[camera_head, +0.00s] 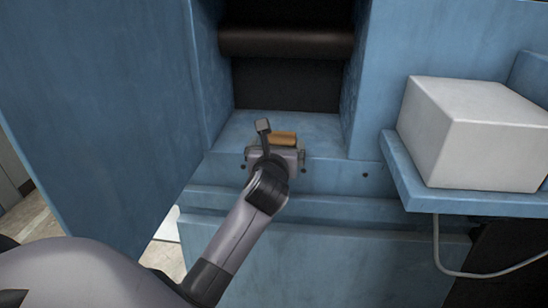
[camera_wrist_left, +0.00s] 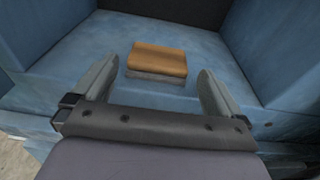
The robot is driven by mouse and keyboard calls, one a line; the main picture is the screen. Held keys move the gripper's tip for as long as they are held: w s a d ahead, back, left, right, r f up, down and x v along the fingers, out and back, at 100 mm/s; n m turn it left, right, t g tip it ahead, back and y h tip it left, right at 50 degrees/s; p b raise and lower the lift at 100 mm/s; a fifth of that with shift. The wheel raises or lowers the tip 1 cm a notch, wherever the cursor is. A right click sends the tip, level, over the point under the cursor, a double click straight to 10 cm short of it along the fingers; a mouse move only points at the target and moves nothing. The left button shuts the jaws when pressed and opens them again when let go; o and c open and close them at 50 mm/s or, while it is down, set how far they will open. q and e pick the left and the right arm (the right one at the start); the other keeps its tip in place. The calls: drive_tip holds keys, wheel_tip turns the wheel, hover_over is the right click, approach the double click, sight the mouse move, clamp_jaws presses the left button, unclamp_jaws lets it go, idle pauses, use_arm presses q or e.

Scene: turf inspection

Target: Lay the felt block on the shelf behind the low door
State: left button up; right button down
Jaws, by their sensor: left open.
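The felt block (camera_head: 283,138), orange-brown on top with a grey lower layer, lies on the blue shelf (camera_head: 236,128) inside the open recess. It also shows in the left wrist view (camera_wrist_left: 157,60), flat on the shelf (camera_wrist_left: 203,50). My left gripper (camera_head: 274,150) is at the shelf's front edge. In the left wrist view its two fingers (camera_wrist_left: 158,85) are spread wide on either side of the block, with gaps between them and it. The low door (camera_head: 100,90) is a large blue panel standing open on the left. My right gripper is out of view.
A dark roller (camera_head: 285,43) spans the recess above the shelf. Blue walls close in the shelf left and right. A white box (camera_head: 475,130) sits on a blue side ledge (camera_head: 470,203) at the right, with a grey cable (camera_head: 460,270) hanging below.

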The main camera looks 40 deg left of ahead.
use_arm(q)
drive_tip(key=s+d+r+m+t+y, duration=0.1)
drive_tip(key=s+d+m+y, duration=0.2)
drive_tip(key=s, duration=0.5)
drive_tip(key=s+d+f+m+t+h, duration=0.1)
drive_tip(key=d+m+t+h, duration=0.2)
drive_tip(key=m, duration=0.5)
drive_tip(key=d+f+m+t+h, duration=0.2)
drive_tip(key=d+m+t, duration=0.1)
drive_tip(key=m, duration=0.5)
drive_tip(key=s+d+f+m+g+h, duration=0.3)
drive_tip(key=d+f+m+h, duration=0.15)
drive_tip(key=f+m, duration=0.5)
drive_tip(key=s+d+f+m+g+h, duration=0.2)
drive_tip(key=s+d+f+m+h, duration=0.3)
drive_tip(key=f+m, duration=0.4)
drive_tip(key=s+a+f+m+g, duration=0.1)
drive_tip(key=s+f+m+g, duration=0.4)
drive_tip(key=f, duration=0.5)
drive_tip(key=shift+s+a+m+g+y, duration=0.3)
drive_tip(key=shift+s+a+m+y, duration=0.1)
drive_tip(key=shift+s+m, duration=0.7)
drive_tip(key=shift+w+f, duration=0.1)
